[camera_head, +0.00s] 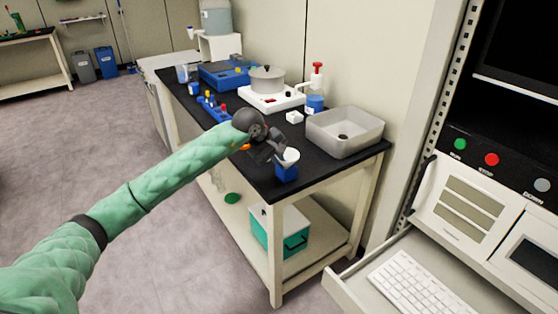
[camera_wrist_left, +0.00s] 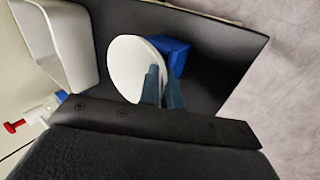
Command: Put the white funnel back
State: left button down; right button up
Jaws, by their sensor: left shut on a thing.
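The white funnel (camera_head: 291,156) shows at the front corner of the black bench, directly above a blue block (camera_head: 286,173). My left gripper (camera_head: 278,154) reaches in from the left and is shut on the funnel. In the left wrist view the funnel's wide round mouth (camera_wrist_left: 126,68) faces the camera, with the fingers (camera_wrist_left: 162,88) at its edge. The blue block (camera_wrist_left: 173,55) is partly hidden behind the funnel there. The funnel's stem is hidden, so I cannot tell whether it sits in the block. My right gripper is not in view.
A grey sink basin (camera_head: 345,131) stands right of the funnel. A red-topped bottle (camera_head: 315,92), a hot plate (camera_head: 271,97) with a pot, and a blue rack (camera_head: 213,108) stand further back. An open keyboard drawer (camera_head: 350,285) juts out at lower right.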

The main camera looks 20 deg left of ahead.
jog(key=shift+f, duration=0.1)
pick_arm(q)
jog(key=c, duration=1.6)
grip_release()
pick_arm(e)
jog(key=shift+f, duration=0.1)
